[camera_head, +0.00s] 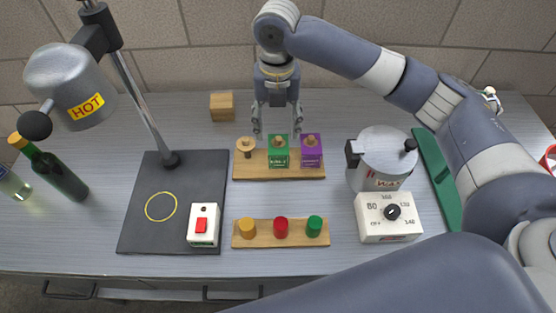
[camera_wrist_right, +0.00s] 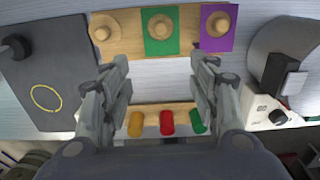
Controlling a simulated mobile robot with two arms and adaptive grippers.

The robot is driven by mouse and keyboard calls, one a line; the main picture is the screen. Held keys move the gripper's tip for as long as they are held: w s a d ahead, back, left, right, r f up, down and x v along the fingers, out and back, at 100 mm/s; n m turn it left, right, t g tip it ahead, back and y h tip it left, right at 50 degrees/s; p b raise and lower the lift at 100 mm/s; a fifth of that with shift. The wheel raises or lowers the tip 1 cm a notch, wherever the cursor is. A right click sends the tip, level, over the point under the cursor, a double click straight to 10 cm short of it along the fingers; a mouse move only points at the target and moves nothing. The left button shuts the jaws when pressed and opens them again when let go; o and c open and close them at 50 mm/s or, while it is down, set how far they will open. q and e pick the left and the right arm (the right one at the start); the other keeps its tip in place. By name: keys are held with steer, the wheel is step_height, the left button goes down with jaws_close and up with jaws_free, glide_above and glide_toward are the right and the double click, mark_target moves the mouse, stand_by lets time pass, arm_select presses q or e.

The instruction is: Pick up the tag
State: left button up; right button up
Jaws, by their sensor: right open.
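Two tags are on a wooden peg board (camera_head: 240,172): a green tag (camera_head: 278,157) on the middle peg and a purple tag (camera_head: 312,158) on the right peg. The left peg (camera_head: 244,148) bears no tag. In the right wrist view, the green tag (camera_wrist_right: 160,45) lies just past the gap between my fingers, and the purple tag (camera_wrist_right: 214,42) is to its right. My right gripper (camera_head: 277,130) points down, open and empty, above the board near the green tag; it also shows in the wrist view (camera_wrist_right: 161,68). My left gripper is out of view.
A second board (camera_head: 259,242) in front holds yellow, red and green caps. A wax pot (camera_head: 372,184) and dial box (camera_head: 374,230) stand right. A lamp marked HOT (camera_head: 62,90), dark mat (camera_head: 137,218) and bottle (camera_head: 62,175) are left. A wooden block (camera_head: 222,106) is behind.

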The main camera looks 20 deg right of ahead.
mark_target(279, 155)
steer(key=shift+f, duration=0.9)
step_height(279, 155, down, 4)
steer(key=shift+f+p, duration=0.15)
steer(key=shift+p, duration=0.35)
steer(key=f+p, duration=0.1)
steer(key=f, duration=0.1)
steer(key=s+f, duration=0.1)
steer(key=f, duration=0.1)
steer(key=shift+d+f+p, duration=0.1)
steer(key=shift+f+p, duration=0.25)
steer(key=shift+p, duration=0.05)
steer(key=shift+w+f, duration=0.15)
steer(key=shift+f, duration=0.2)
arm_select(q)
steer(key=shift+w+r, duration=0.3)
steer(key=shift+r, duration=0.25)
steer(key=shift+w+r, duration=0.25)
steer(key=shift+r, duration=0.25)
arm_select(e)
steer(key=c, duration=0.5)
steer(key=shift+o, duration=0.2)
